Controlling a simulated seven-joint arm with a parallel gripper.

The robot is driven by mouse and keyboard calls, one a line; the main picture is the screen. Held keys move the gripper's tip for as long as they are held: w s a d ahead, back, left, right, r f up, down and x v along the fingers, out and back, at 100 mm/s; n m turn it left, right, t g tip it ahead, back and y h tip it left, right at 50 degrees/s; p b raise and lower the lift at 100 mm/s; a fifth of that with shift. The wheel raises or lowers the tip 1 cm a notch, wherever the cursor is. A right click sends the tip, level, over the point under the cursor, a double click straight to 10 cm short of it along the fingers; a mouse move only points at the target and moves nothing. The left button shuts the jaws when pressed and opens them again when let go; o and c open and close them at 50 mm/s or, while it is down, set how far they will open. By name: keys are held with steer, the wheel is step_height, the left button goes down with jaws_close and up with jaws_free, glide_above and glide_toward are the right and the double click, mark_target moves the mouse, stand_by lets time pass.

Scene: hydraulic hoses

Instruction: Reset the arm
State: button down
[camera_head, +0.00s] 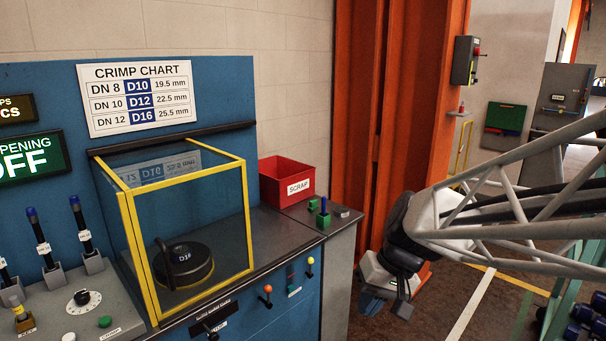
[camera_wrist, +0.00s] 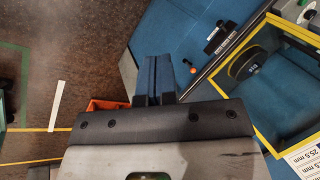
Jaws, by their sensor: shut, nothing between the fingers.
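My arm (camera_head: 510,215) reaches in from the right in the head view, a grey lattice link ending in a white and black wrist. My gripper (camera_head: 402,306) hangs low, in front of the orange column and to the right of the bench, clear of both. In the wrist view my gripper (camera_wrist: 154,62) shows its two dark fingers side by side, closed with nothing held. Its fingertips are small and partly hidden in the head view.
A yellow-framed clear guard (camera_head: 190,235) covers a black D16 die (camera_head: 184,265) on the blue bench. A red scrap bin (camera_head: 287,181) and small green blocks (camera_head: 322,218) sit at the bench's right end. An orange column (camera_head: 400,110) stands behind. Open floor (camera_wrist: 40,100) lies left in the wrist view.

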steer(key=s+d+r+t+h, duration=0.1)
steer(key=s+d+h, duration=0.1)
steer(key=s, duration=0.4)
steer(key=s+d+r+m+t+h, duration=0.1)
steer(key=s+d+h, duration=0.1)
steer(key=s+d, duration=0.2)
steer(key=s, duration=0.3)
steer(key=shift+s+d+t+h, duration=0.15)
steer(key=shift+s+t+h, duration=0.15)
steer(key=shift+h, duration=0.1)
steer(key=c, duration=1.8)
jaws_free()
steer(key=shift+r, duration=0.1)
steer(key=shift+c, duration=0.2)
